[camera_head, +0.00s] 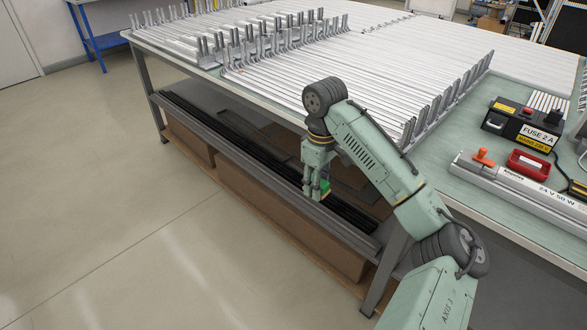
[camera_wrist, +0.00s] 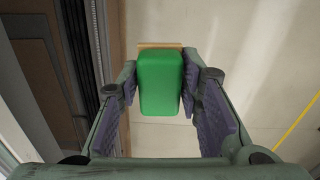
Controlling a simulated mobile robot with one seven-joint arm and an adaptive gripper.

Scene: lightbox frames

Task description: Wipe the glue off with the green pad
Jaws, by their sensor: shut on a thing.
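My gripper (camera_head: 316,189) is shut on the green pad (camera_wrist: 160,84), which sits between its two purple-lined fingers in the wrist view. A tan strip shows along the pad's far edge. In the head view only a small part of the pad (camera_head: 325,186) shows at the fingers. The gripper points down in front of the workbench's long side, near the lower shelf, and the pad seems clear of any surface. I cannot make out any glue in either view.
The workbench (camera_head: 455,178) carries rows of silver profiles (camera_head: 330,75). A black fuse box (camera_head: 523,124), a red-framed item (camera_head: 528,165) and a labelled light bar (camera_head: 520,192) lie at its right. The lower shelf (camera_head: 270,172) holds dark strips. The floor (camera_head: 110,200) at left is clear.

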